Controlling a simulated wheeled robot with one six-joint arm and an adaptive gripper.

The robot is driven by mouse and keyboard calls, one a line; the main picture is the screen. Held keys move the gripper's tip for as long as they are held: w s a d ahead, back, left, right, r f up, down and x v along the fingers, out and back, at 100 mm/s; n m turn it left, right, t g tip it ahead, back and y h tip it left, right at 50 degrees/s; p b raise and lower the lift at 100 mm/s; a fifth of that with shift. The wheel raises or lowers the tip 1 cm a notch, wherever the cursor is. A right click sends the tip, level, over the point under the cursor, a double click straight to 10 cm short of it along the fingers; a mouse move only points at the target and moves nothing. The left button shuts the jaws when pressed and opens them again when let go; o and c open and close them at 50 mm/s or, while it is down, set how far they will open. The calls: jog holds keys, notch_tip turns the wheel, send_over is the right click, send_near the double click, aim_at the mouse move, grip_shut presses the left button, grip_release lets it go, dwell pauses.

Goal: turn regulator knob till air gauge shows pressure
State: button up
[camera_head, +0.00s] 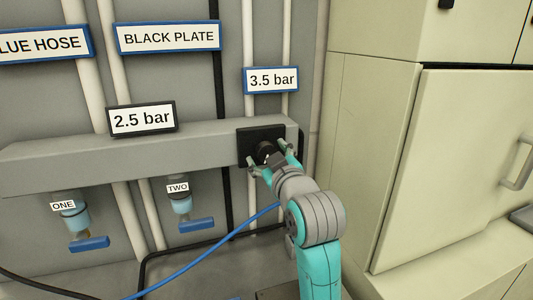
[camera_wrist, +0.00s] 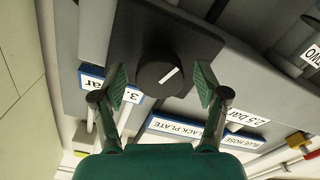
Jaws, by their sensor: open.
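The regulator knob (camera_wrist: 160,74) is a black round knob with a white pointer mark, set on a black square plate (camera_wrist: 122,30). In the head view the knob (camera_head: 266,150) sits at the right end of a grey horizontal rail, partly hidden by my gripper. My gripper (camera_wrist: 160,84) is open, with one finger on each side of the knob; gaps show between the fingers and the knob in the wrist view. In the head view my gripper (camera_head: 270,155) reaches the plate from the front. A sign reading "2.5 bar" (camera_head: 142,119) stands on the rail. No dial gauge is recognisable.
A "3.5 bar" sign (camera_head: 271,80) hangs above the knob. Valves labelled ONE (camera_head: 75,215) and TWO (camera_head: 181,200) hang below the rail (camera_head: 60,160). A blue hose (camera_head: 200,253) runs below, left of my arm. A cream cabinet (camera_head: 450,150) stands close on the right.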

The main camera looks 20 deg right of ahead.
jog(key=shift+w, duration=0.65)
jog(key=c, duration=1.2)
jog(key=shift+o, duration=0.2)
jog(key=shift+m, duration=0.3)
jog(key=shift+m, duration=3.2)
